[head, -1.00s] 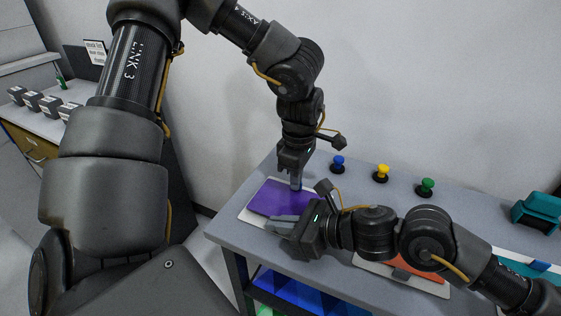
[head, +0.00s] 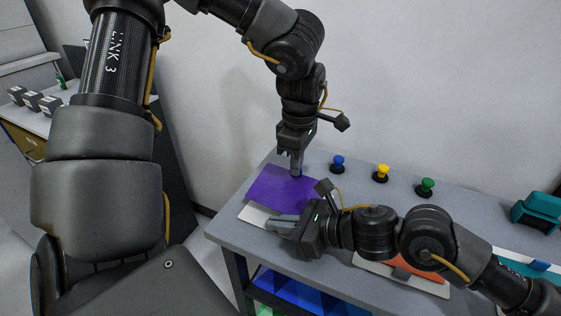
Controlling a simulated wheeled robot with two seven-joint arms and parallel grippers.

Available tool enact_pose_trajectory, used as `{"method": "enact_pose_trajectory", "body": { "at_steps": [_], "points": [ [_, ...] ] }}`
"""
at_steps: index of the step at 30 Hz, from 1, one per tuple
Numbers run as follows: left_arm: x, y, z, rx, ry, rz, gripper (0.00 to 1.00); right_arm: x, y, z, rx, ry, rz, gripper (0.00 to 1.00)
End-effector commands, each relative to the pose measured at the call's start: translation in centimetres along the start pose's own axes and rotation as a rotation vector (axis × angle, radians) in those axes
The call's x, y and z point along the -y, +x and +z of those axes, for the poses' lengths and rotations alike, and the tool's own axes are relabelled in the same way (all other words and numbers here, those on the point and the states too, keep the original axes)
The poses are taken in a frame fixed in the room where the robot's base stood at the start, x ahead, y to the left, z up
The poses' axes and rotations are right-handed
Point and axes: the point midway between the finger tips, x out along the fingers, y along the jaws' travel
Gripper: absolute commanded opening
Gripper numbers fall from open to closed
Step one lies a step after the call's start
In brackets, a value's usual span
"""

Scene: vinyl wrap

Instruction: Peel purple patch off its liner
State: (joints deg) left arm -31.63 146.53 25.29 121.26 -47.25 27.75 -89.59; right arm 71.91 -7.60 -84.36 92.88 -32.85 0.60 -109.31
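The purple patch (head: 275,192) is at the left end of the table, above its white liner (head: 257,216). A strip of bare liner shows along the front, and the patch looks bowed and partly lifted. My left gripper (head: 297,174) points down at the patch's far right edge, its fingers together on that edge. My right gripper (head: 280,226) lies low and points left, its fingers over the liner's front right corner. Whether its fingers are closed on the liner is unclear. My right gripper hides that corner.
Blue (head: 338,163), yellow (head: 381,172) and green (head: 426,186) knobs stand in a row along the back of the table (head: 350,182). An orange patch (head: 415,272) on a white sheet is partly under my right arm. A teal object (head: 540,212) stands at the right.

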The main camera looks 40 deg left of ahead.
Motion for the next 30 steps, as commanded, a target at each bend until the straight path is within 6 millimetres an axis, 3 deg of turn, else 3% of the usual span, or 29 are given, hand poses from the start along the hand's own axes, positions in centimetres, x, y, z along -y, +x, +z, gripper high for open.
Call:
{"method": "enact_pose_trajectory", "body": {
  "at_steps": [12,23,30],
  "points": [
    [0.0,-2.3,0.3,0.008,0.005,0.002,0.0,-0.1,0.1,-0.2,-0.005,0.003,0.004,0.0],
    [0.0,-2.7,0.3,0.008,0.005,0.001,0.0,-0.2,0.1,-0.2,-0.004,0.003,0.004,0.0],
    [0.1,-2.7,0.3,0.008,0.005,0.0,0.0,-0.1,0.1,-0.1,-0.003,0.002,0.003,0.3]
  ]
}}
